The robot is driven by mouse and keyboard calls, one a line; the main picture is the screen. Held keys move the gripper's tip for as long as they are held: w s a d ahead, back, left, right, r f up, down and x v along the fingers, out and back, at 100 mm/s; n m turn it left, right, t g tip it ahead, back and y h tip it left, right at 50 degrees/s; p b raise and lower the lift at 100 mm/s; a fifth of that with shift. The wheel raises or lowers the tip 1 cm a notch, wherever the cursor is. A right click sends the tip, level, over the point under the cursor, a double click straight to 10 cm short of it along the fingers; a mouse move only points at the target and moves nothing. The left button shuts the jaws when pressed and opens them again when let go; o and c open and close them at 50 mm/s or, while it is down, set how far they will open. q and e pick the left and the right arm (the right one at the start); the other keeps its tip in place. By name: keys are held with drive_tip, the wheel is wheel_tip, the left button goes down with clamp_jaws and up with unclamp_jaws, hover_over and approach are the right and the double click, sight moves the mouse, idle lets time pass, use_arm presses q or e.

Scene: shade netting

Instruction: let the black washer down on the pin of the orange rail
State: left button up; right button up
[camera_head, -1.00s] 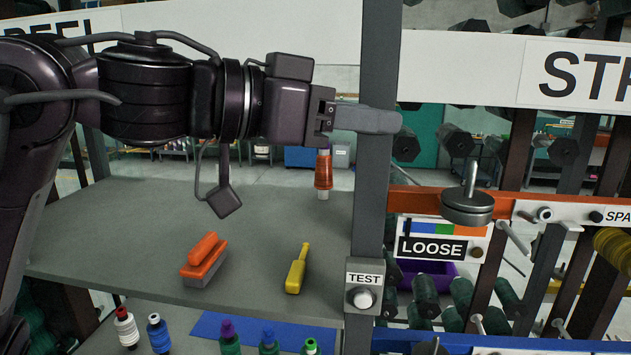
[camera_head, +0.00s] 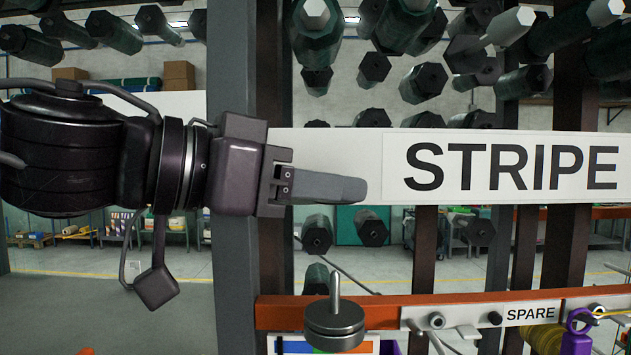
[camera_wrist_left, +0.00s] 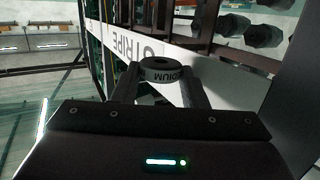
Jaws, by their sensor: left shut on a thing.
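In the head view the washer is hidden behind the finger. The orange rail (camera_head: 385,312) runs across the lower part of the head view. Its upright metal pin (camera_head: 336,285) rises from a dark round disc (camera_head: 335,325) near the rail's left end. The gripper is above the pin's top in the picture, with a clear gap. My right gripper is not in view.
A grey post (camera_head: 233,170) stands behind the left wrist. The white STRIPE board (camera_head: 395,165) is behind the fingers. A SPARE label (camera_head: 530,313), small fittings and a purple clip (camera_head: 577,335) sit along the rail to the right. Dark spools fill the rack above.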

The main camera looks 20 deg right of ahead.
sight(318, 316)
use_arm(q)
wheel_tip(318, 316, down, 2)
drive_tip(key=shift+d+f+b, duration=0.1)
drive_tip(key=shift+f+b, duration=0.1)
drive_tip(key=shift+b, duration=0.7)
drive_tip(key=shift+a+f+b, duration=0.15)
drive_tip(key=shift+f+b, duration=0.35)
drive_tip(key=shift+f, duration=0.1)
drive_tip(key=shift+a+f+b, duration=0.15)
drive_tip(key=shift+f+b, duration=0.3)
drive_tip(key=shift+f, duration=0.1)
drive_tip(key=shift+d+f, duration=0.2)
drive_tip(key=shift+f, duration=0.15)
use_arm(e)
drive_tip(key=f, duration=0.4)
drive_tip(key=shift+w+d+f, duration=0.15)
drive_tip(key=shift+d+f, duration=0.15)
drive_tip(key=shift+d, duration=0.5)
use_arm(q)
drive_tip(key=shift+a, duration=0.1)
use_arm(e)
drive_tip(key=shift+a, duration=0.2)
use_arm(q)
drive_tip(key=shift+f+b, duration=0.2)
drive_tip(key=shift+b, duration=0.15)
drive_tip(key=shift+f+b, duration=1.1)
drive_tip(key=shift+f, duration=0.25)
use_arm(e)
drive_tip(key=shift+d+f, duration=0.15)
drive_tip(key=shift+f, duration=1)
